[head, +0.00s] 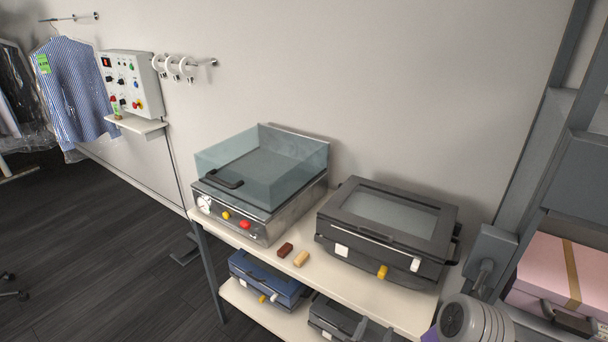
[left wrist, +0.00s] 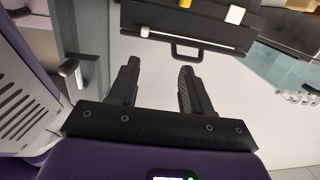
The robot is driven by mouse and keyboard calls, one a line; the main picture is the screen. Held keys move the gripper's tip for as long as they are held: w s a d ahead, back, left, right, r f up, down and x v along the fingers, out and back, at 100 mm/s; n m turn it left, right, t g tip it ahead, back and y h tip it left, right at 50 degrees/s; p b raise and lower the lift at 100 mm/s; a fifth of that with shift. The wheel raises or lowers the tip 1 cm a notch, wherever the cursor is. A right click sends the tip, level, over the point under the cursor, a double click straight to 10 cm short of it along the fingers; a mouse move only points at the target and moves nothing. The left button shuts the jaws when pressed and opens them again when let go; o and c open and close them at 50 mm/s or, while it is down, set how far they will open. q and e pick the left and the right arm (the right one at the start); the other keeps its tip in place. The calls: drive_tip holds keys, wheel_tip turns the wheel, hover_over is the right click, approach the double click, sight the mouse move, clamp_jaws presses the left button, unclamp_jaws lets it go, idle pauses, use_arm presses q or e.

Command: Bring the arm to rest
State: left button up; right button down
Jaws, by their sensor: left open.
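My left gripper (left wrist: 160,67) shows in the left wrist view. Its two dark fingers stand wide apart with nothing between them, so it is open and empty. Beyond the fingertips are the pale wall or surface and the black lidded machine (left wrist: 200,22), which appears upside down with its handle, a white knob and a yellow knob. In the head view the same black machine (head: 388,225) sits on the right of the bench. A grey rounded arm link of mine and a sliver of purple show at the bottom right edge. The fingers are hidden there. My right gripper is in neither view.
The cream bench (head: 310,275) holds a clear-lidded machine (head: 262,180), with a dark red block (head: 285,250) and a tan block (head: 301,259) in front. A blue case (head: 268,279) is below. A pink box (head: 560,270) is on the right shelf. A striped shirt (head: 70,85) hangs far left.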

use_arm(q)
drive_tip(key=w+a+f+n+g+y+b, duration=0.1)
drive_tip(key=w+a+f+n+g+y, duration=0.15)
drive_tip(key=a+f, duration=0.65)
drive_tip(key=w+a+f+n+g+y+b, duration=0.15)
drive_tip(key=a+f+g+y, duration=0.35)
drive_tip(key=f, duration=0.8)
drive_tip(key=s+a+f+n+g+h+b, duration=0.1)
drive_tip(key=s+a+f+n+g, duration=0.1)
drive_tip(key=s+a+f, duration=0.3)
drive_tip(key=s+a+f+n+g+h+b, duration=0.1)
drive_tip(key=s+a+f+n+g+h, duration=0.1)
drive_tip(key=s+a+f+g, duration=0.3)
drive_tip(key=s+a+f, duration=0.1)
drive_tip(key=s+f, duration=0.3)
drive_tip(key=s, duration=0.1)
drive_tip(key=shift+f+n, duration=0.25)
drive_tip(key=shift+n, duration=0.05)
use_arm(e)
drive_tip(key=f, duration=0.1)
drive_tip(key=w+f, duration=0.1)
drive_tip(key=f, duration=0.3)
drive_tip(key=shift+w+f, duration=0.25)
